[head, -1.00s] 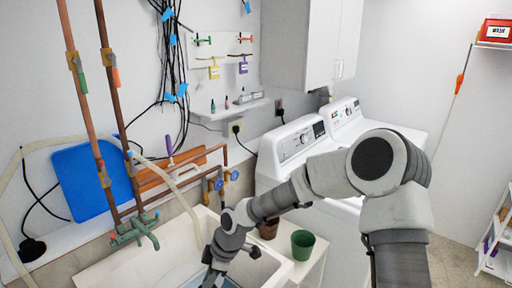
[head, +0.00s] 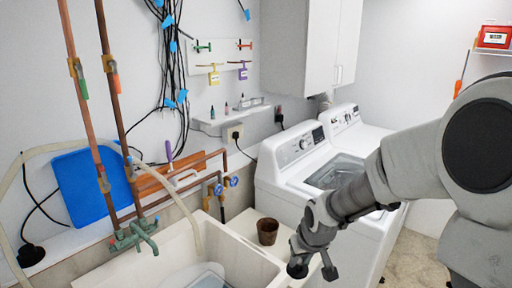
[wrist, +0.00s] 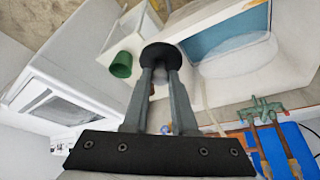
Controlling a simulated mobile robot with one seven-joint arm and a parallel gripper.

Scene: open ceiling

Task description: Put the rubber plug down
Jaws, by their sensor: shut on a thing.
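The rubber plug (wrist: 161,57) is a black round disc at my fingertips in the wrist view. My gripper (wrist: 160,75) is shut on it, with the two grey fingers close together. In the head view my gripper (head: 313,270) hangs just right of the white sink (head: 252,252), near the white side stand (head: 240,222). The plug cannot be told clearly from the gripper there. The sink also shows in the wrist view (wrist: 283,75), with a blue basin area inside. The plug appears apart from any surface, though its height is hard to judge.
A brown pot (head: 267,231) stands on the side stand. A green pot (wrist: 121,65) shows in the wrist view and is hidden behind my arm in the head view. The washer (head: 290,180) stands at the right. Copper pipes and a green tap (head: 134,235) are behind the sink.

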